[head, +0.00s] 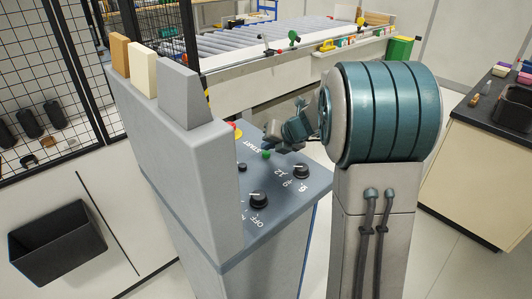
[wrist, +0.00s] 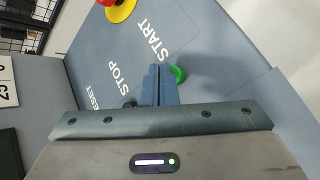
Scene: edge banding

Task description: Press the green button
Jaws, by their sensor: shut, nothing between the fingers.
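The green button (head: 266,154) is a small round cap on the slanted blue-grey control panel (head: 285,200), near the START label. In the wrist view the green button (wrist: 179,74) shows just right of my fingertips, next to START. My gripper (wrist: 160,70) is shut and empty, its two fingers together and pointing at the panel. In the head view my gripper (head: 290,130) is beside the green button, toward the far side of the panel. I cannot tell whether the fingers touch the panel or the button.
A red emergency stop (wrist: 118,8) on a yellow base sits beyond my fingertips. A black button (head: 242,166) and two black knobs, a near one (head: 259,200) and a right one (head: 302,171), share the panel. A grey housing (head: 185,150) rises at its left.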

